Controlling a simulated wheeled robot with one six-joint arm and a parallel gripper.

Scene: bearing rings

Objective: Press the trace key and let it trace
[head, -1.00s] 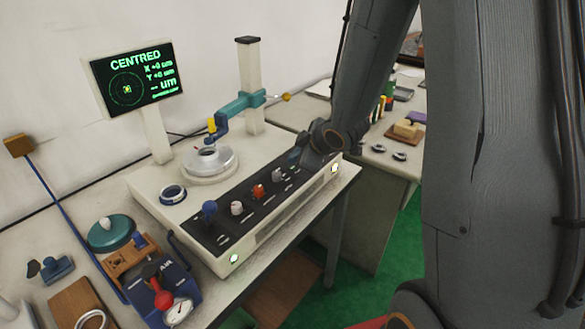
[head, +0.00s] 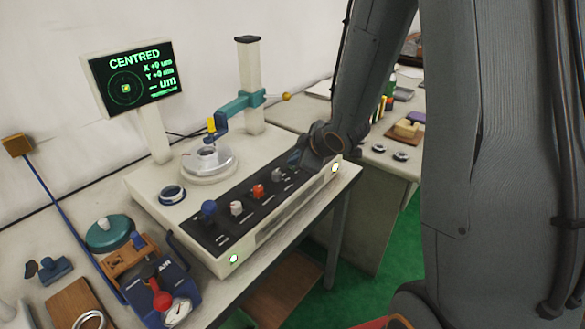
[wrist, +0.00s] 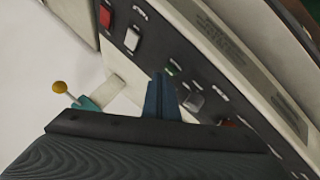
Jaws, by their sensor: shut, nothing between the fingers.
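The measuring machine (head: 140,190) has a dark control panel (head: 222,235) along its front with several knobs and keys. My gripper (head: 295,158) is over the right end of this panel, largely hidden by my arm in the head view. In the wrist view its blue fingers (wrist: 162,98) are shut and empty, close to a small green key (wrist: 170,69) and a grey knob (wrist: 193,102). A red key (wrist: 107,16) and a pale key (wrist: 132,38) sit farther along. I cannot read which is the trace key, nor tell whether the fingertips touch anything.
The screen (head: 135,77) reads CENTRED, X +0, Y +0 and dashes before um. A teal probe arm (head: 238,103) on the column (head: 249,75) reaches over the round turntable (head: 209,168). A dark ring (head: 172,194) lies on the machine's top.

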